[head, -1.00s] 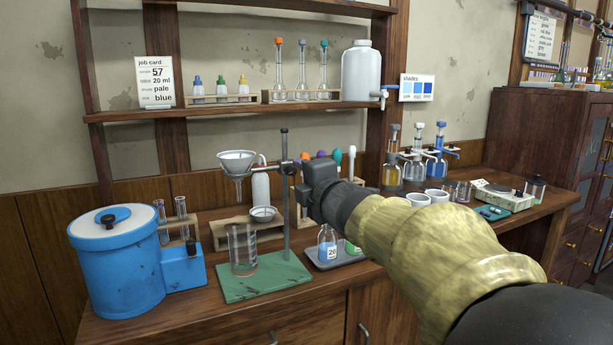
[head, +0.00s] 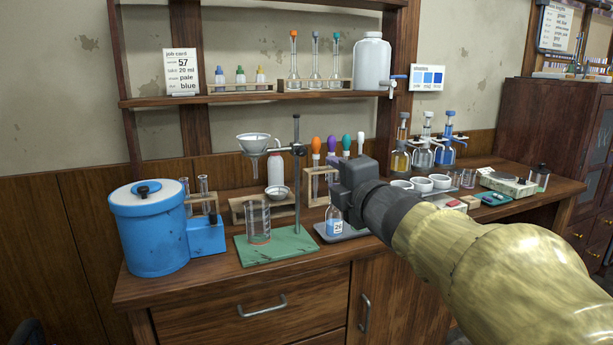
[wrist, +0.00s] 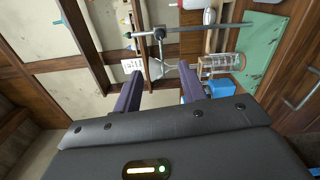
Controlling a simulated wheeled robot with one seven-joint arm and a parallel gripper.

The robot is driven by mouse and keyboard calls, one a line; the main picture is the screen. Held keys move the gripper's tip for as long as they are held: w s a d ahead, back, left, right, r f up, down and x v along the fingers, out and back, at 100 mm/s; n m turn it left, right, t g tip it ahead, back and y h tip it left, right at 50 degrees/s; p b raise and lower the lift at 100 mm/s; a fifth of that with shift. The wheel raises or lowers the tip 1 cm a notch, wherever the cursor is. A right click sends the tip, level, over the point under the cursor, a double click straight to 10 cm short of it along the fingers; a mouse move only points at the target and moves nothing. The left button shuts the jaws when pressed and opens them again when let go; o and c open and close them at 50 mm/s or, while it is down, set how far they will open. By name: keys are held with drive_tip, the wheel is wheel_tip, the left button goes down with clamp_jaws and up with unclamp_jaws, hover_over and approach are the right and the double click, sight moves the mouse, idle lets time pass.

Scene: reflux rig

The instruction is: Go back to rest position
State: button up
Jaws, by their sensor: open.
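My gripper (wrist: 160,88) shows in the wrist view as two dark fingers with a clear gap between them; it is open and nothing is between the fingertips. In the head view my arm reaches in from the lower right, and the dark gripper body (head: 357,186) is in front of the bench's middle. Its fingers are hidden there.
A blue tub (head: 150,235) stands at the bench's left end. A glass beaker (head: 258,222) stands on a green mat (head: 250,252). A shelf (head: 230,98) with bottles runs above. Space before the drawers is clear.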

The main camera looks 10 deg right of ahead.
drive_tip(key=shift+d, duration=0.1)
wheel_tip(320, 180, down, 20)
drive_tip(key=s+m+g+h, duration=0.2)
drive_tip(key=m+g+h, duration=0.3)
drive_tip(key=m, duration=0.7)
drive_tip(key=s+a+f+m+g+y, duration=0.1)
drive_tip(key=s+a+f+m+g, duration=0.3)
drive_tip(key=s+f, duration=0.45)
drive_tip(key=s+a+f+m+g+y, duration=0.1)
drive_tip(key=s+f+m+g, duration=0.45)
drive_tip(key=s+f, duration=0.35)
wheel_tip(320, 180, up, 32)
drive_tip(key=w+p, duration=0.1)
drive_tip(key=p, duration=3.1)
drive_tip(key=shift+w+g, duration=0.15)
drive_tip(key=shift+g, duration=0.2)
drive_tip(key=shift+n, duration=0.25)
